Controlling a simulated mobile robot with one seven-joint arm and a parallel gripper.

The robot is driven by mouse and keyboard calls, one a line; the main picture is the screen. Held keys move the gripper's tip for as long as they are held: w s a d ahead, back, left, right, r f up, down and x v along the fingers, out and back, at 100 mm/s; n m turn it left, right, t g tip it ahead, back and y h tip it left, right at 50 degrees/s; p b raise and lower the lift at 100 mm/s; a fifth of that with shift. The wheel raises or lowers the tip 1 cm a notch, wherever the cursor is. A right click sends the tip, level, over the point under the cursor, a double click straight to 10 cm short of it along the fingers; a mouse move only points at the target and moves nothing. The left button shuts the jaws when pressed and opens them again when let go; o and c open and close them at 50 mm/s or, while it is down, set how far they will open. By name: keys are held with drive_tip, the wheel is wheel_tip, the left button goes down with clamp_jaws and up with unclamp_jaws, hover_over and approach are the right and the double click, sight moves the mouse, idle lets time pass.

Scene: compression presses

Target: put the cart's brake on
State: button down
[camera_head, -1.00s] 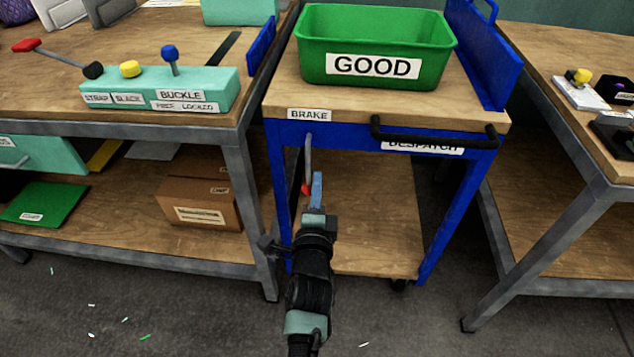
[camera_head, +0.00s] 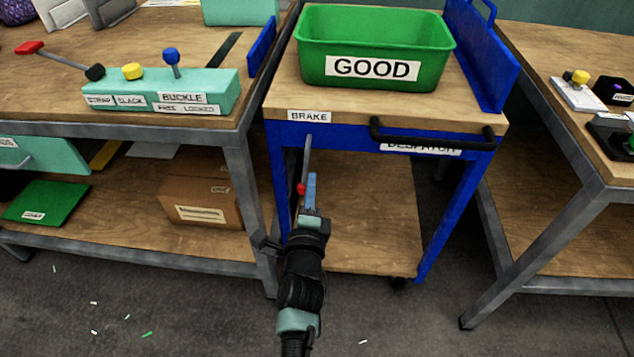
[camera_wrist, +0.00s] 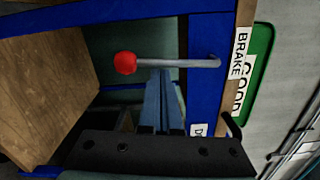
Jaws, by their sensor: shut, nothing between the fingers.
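The blue cart (camera_head: 388,138) stands in the middle, with a BRAKE label (camera_head: 310,116) on its front left edge. Below the label hangs the brake lever (camera_head: 306,160), a grey rod with a red knob (camera_head: 301,189), pointing down and slightly left. My gripper (camera_head: 312,178) is shut and empty, with its blue fingers just right of the lever near the knob. In the wrist view the rod (camera_wrist: 180,63) and red knob (camera_wrist: 125,63) lie across the tips of my gripper (camera_wrist: 160,78). I cannot tell whether they touch.
A green GOOD bin (camera_head: 375,45) sits on the cart top. A black handle (camera_head: 432,136) sticks out at the cart's front right. A workbench (camera_head: 120,128) stands close on the left, its leg near my wrist. Another bench (camera_head: 590,185) stands on the right.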

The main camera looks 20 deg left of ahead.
drive_tip(key=s+a+r+m+p, duration=0.1)
drive_tip(key=a+r+m+p, duration=0.1)
drive_tip(key=a+m, duration=0.4)
drive_tip(key=shift+s+a+r+m+t, duration=0.3)
drive_tip(key=shift+s+m+t, duration=0.1)
drive_tip(key=shift+m, duration=2)
drive_tip(key=shift+d, duration=0.1)
drive_tip(key=s+d+f+b, duration=0.2)
drive_tip(key=s+d+f, duration=0.2)
drive_tip(key=s, duration=0.5)
drive_tip(key=shift+s+d, duration=0.4)
drive_tip(key=shift+d, duration=0.2)
drive_tip(key=shift+r, duration=0.1)
